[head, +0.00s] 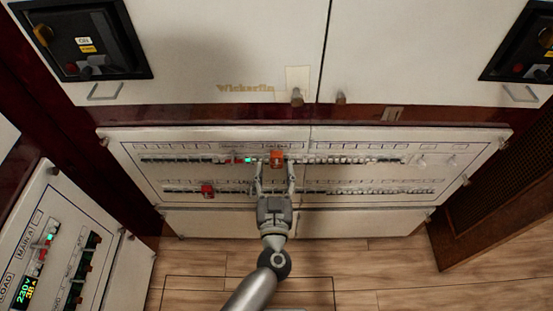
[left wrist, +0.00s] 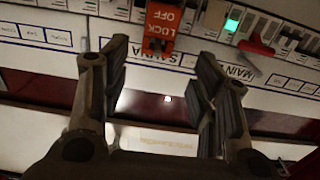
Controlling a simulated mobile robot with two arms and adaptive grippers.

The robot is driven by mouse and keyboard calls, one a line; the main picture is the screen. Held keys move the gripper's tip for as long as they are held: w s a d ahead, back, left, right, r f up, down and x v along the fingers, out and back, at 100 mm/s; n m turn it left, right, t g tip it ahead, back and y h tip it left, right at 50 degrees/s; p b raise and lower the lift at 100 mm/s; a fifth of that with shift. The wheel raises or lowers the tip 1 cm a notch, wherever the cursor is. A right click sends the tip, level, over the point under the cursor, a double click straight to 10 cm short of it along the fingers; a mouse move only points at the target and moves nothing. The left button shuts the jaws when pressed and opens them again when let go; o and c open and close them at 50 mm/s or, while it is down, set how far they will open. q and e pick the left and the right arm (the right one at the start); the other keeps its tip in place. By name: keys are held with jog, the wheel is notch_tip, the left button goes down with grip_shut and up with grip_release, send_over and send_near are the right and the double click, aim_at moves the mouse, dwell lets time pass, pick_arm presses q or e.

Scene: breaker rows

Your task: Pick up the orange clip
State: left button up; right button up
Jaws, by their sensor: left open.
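The orange clip (head: 277,157) sits on the upper breaker row of the white panel. In the left wrist view it is an orange block (left wrist: 160,24) marked LOCK OFF, just past the fingertips and roughly centred between them. My left gripper (head: 275,172) is open and empty, one finger on each side, with its tips close below the clip. Its two dark fingers (left wrist: 162,62) show spread in the left wrist view. I cannot tell whether either finger touches the panel. My right gripper is not in view.
A red clip (head: 208,190) sits on the lower breaker row. A green light (head: 248,160) and a red lever (left wrist: 257,46) are beside the orange clip. White cabinet doors (head: 420,50) are above the panel. The wooden floor (head: 380,265) below is clear.

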aim_at(276, 159)
pick_arm(q)
jog(key=shift+w+d+f+b, duration=0.1)
jog(key=shift+w+f+b, duration=0.05)
jog(key=shift+w, duration=1.15)
jog(key=shift+w+d+f+b, duration=0.1)
jog(key=shift+w+b, duration=0.05)
jog(key=shift+w, duration=1.15)
jog(key=shift+c, duration=0.3)
jog(key=c, duration=1)
jog(key=shift+r, duration=0.15)
jog(key=s, duration=1.8)
jog(key=shift+r+p, duration=0.1)
jog(key=shift+p, duration=0.55)
jog(key=shift+s, duration=0.15)
